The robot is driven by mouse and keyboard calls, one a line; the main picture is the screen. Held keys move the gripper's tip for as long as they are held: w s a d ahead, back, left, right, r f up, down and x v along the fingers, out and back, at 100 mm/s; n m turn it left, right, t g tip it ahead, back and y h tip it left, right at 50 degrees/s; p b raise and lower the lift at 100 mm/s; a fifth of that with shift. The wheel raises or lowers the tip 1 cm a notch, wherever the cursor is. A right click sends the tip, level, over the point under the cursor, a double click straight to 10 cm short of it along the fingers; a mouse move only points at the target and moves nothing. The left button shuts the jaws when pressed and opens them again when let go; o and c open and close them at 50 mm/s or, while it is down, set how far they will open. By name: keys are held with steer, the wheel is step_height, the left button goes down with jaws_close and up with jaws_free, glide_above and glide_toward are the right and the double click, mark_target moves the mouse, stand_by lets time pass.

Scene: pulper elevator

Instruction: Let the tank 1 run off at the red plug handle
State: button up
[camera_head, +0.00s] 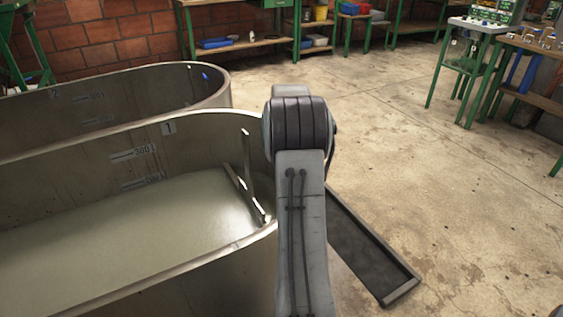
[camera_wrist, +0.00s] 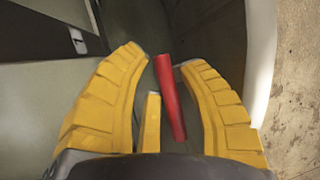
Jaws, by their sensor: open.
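Tank 1 (camera_head: 75,165) is a large metal tank with a "1" mark and level marks on its inner wall. A pale grey-green liquid (camera_head: 120,230) covers its floor. My gripper (camera_wrist: 165,58) shows in the wrist view with its yellow fingers spread. The red plug handle (camera_wrist: 170,97) stands slightly tilted between the fingers, closer to the right one. I cannot tell whether a finger touches it. In the head view the red handle does not show, and my arm covers the right end of the tank and beyond.
Tank 2 (camera_head: 150,90) stands behind tank 1. A dark floor channel (camera_head: 375,250) lies right of my arm. Benches with bins (camera_head: 240,45) line the brick wall, and a green-legged table (camera_head: 475,25) stands at the upper right. The concrete floor between is clear.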

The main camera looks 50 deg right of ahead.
steer(key=shift+o, duration=0.2)
jaws_close()
stand_by(0.3)
step_height(320, 180, up, 10)
steer(key=p, duration=0.9)
steer(key=shift+w, duration=0.1)
steer(key=shift+c, duration=0.2)
jaws_free()
steer(key=shift+f, duration=0.15)
